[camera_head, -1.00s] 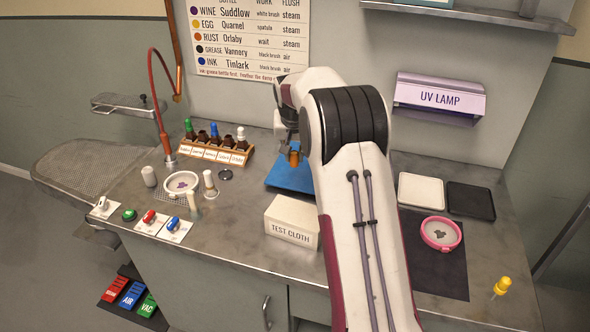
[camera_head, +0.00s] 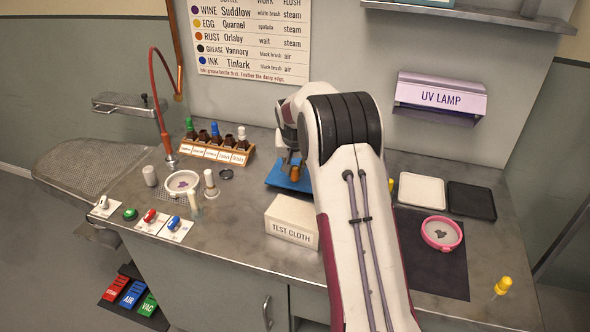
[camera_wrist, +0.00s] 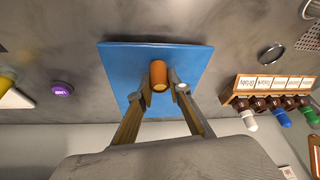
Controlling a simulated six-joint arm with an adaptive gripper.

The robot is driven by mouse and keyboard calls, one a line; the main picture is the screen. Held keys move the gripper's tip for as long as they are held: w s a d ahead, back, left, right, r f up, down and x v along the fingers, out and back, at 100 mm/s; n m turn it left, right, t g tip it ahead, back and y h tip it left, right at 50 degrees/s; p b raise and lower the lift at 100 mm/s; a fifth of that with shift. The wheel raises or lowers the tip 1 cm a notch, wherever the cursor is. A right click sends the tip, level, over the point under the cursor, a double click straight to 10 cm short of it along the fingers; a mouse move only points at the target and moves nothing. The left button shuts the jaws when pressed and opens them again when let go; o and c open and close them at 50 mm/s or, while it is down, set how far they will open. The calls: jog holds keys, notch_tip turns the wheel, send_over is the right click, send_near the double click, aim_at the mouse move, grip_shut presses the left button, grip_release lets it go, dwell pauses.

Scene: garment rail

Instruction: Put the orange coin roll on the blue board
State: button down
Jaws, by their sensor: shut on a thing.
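The orange coin roll (camera_wrist: 158,74) is between the two fingers of my gripper (camera_wrist: 161,88) in the wrist view, over the blue board (camera_wrist: 190,55). The fingers are shut on it. In the head view the roll (camera_head: 294,173) shows just left of my arm, with the blue board (camera_head: 277,180) under it; my arm hides the board's right side. The roll looks upright and at or very near the board's surface; I cannot tell whether it touches.
A white test cloth box (camera_head: 291,222) stands in front of the board. A wooden rack of bottles (camera_head: 222,152) is to the left. White (camera_head: 421,190) and black (camera_head: 471,201) trays and a pink-rimmed dish (camera_head: 441,233) lie to the right. A purple round thing (camera_wrist: 62,89) shows in the wrist view.

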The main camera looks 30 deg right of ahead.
jog(key=shift+f, duration=0.25)
jog(key=c, duration=1.9)
grip_release()
jog(key=shift+r, duration=0.15)
jog(key=shift+v, duration=6)
jog(key=shift+s, duration=0.1)
